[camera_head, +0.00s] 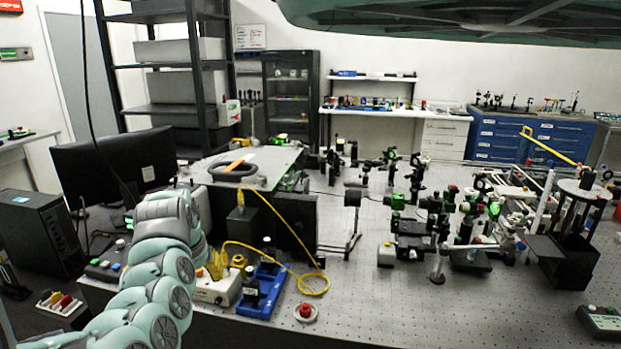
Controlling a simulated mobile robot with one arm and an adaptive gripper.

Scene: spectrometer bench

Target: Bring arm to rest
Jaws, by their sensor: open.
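My arm (155,285), made of teal and grey rounded segments, rises from the lower left in the head view. It bends over near the black computer and the front left of the optical bench. My gripper cannot be made out; the far end of the arm is hidden behind its own links. I cannot tell from this view whether anything is near the fingers.
Close to the arm are a monitor (115,165), a computer tower (38,235), a blue tray (262,288), a yellow cable (283,215) and a red button (306,311). Optical mounts (415,225) crowd the bench (385,310). Its front middle is clear.

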